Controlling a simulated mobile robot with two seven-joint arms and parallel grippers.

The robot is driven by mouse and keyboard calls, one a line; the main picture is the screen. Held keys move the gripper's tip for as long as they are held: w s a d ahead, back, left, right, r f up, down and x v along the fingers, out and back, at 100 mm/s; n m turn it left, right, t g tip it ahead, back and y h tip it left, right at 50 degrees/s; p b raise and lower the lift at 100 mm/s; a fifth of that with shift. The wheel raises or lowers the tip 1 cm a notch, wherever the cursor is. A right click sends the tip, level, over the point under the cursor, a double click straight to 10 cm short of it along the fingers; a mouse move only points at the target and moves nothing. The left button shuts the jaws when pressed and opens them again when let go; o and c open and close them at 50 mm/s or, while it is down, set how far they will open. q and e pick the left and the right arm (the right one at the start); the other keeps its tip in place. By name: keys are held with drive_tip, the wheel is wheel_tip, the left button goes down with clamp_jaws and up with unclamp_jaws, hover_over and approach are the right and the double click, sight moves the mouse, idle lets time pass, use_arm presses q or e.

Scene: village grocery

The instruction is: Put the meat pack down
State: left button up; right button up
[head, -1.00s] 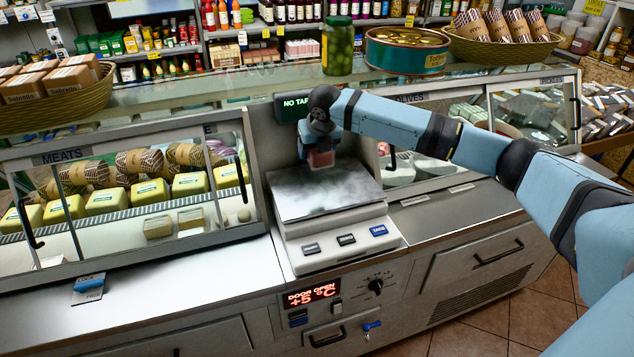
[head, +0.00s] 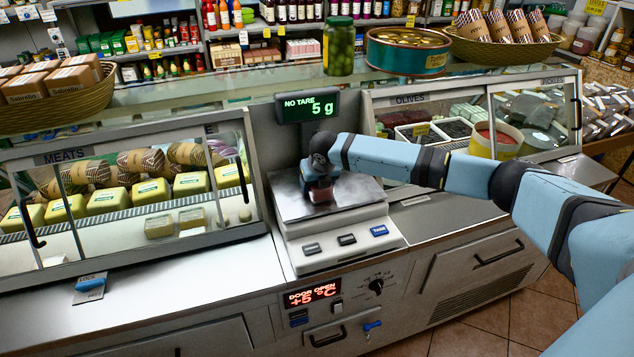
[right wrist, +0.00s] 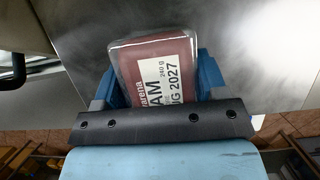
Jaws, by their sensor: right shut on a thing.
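The meat pack (head: 320,194) is a small dark red pack held at the scale's steel plate. In the right wrist view the meat pack (right wrist: 158,75) shows a white label reading "240 g" and "2027". My right gripper (head: 318,182) points down over the plate, and its blue fingers in the right wrist view (right wrist: 160,88) are shut on both sides of the pack. The scale (head: 345,226) has a plate (head: 290,200) under the pack. Its display (head: 308,106) reads "NO TARE" and 5 g. The pack's lower edge seems to touch the plate lightly. My left gripper is not in view.
The meats case (head: 130,190) stands left of the scale, the olives case (head: 470,125) right of it. A jar of olives (head: 338,48) and a round tin (head: 406,52) stand on the glass top. The steel counter (head: 190,290) at front left is mostly clear.

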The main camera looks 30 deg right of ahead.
drive_tip(key=o, duration=1.1)
drive_tip(key=shift+f, duration=0.1)
drive_tip(key=shift+c, duration=0.2)
drive_tip(key=v, duration=1.2)
drive_tip(key=shift+a+f, duration=0.1)
drive_tip(key=s+a+f+m+t+y, duration=0.1)
drive_tip(key=s+a+f+m+y, duration=0.1)
drive_tip(key=s+a+f+m, duration=0.45)
drive_tip(key=s+a+f+m+t+y, duration=0.1)
drive_tip(key=s+a+f+m+y, duration=0.15)
drive_tip(key=a+f, duration=0.45)
drive_tip(key=s+a+f+m+t+y, duration=0.1)
drive_tip(key=s+a+f+m+y, duration=0.25)
drive_tip(key=a, duration=0.55)
drive_tip(key=s+d+f+m+t+h, duration=0.1)
drive_tip(key=s+f+m+t, duration=0.1)
drive_tip(key=s+f+m, duration=0.3)
drive_tip(key=s+d+f+m+t+h, duration=0.1)
drive_tip(key=s+f+m, duration=0.4)
drive_tip(key=s+m, duration=0.8)
drive_tip(key=s+h, duration=0.1)
drive_tip(key=s, duration=0.2)
drive_tip(key=shift+d+f+t+h, duration=0.3)
drive_tip(key=shift+d+t, duration=0.05)
drive_tip(key=shift+t, duration=0.05)
